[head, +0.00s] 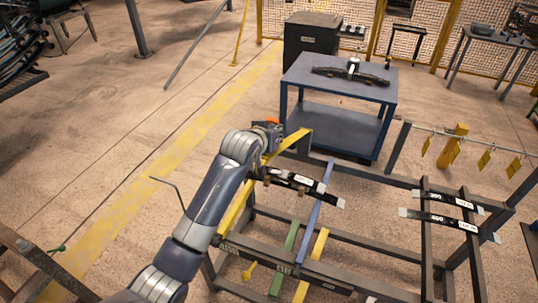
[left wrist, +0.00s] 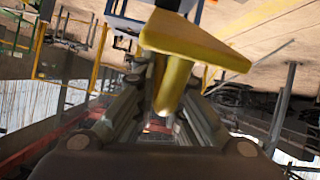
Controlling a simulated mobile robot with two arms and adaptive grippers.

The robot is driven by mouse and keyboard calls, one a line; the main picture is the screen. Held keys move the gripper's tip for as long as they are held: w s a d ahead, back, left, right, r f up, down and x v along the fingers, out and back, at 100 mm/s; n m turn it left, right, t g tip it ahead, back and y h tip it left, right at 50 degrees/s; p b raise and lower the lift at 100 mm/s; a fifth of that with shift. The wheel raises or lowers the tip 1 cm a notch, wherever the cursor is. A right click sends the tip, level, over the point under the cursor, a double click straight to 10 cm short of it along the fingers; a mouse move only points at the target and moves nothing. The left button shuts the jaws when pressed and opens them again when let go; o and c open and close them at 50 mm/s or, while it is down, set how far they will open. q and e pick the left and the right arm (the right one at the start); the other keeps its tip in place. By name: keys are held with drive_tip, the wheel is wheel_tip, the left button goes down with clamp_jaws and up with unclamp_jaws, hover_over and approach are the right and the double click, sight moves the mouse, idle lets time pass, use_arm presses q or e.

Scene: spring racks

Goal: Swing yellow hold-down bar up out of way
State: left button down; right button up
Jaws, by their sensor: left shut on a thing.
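The yellow hold-down bar (head: 293,139) lies at the far left corner of the dark spring rack (head: 350,168) in the head view. In the left wrist view its flat yellow plate (left wrist: 195,42) fills the upper middle, with a yellow stub (left wrist: 172,88) running down between my fingers. My left gripper (head: 268,150) is shut on the bar. My arm and gripper hide part of the bar, so I cannot tell its exact angle. Dark leaf springs (head: 292,180) with white labels lie across the rack just right of my gripper. My right gripper is not in view.
A blue cart (head: 325,77) with a spring on top stands behind the rack. More labelled springs (head: 440,219) lie at the rack's right side. Yellow tags (head: 484,160) hang from a rail. The floor left of the yellow line (head: 190,120) is mostly free.

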use_arm(q)
drive_tip(key=w+d+r+g, duration=0.1)
drive_tip(key=w+r, duration=0.2)
drive_tip(key=r, duration=0.2)
drive_tip(key=shift+w+d+r, duration=0.2)
drive_tip(key=shift+w+d, duration=0.15)
drive_tip(key=shift+w, duration=0.05)
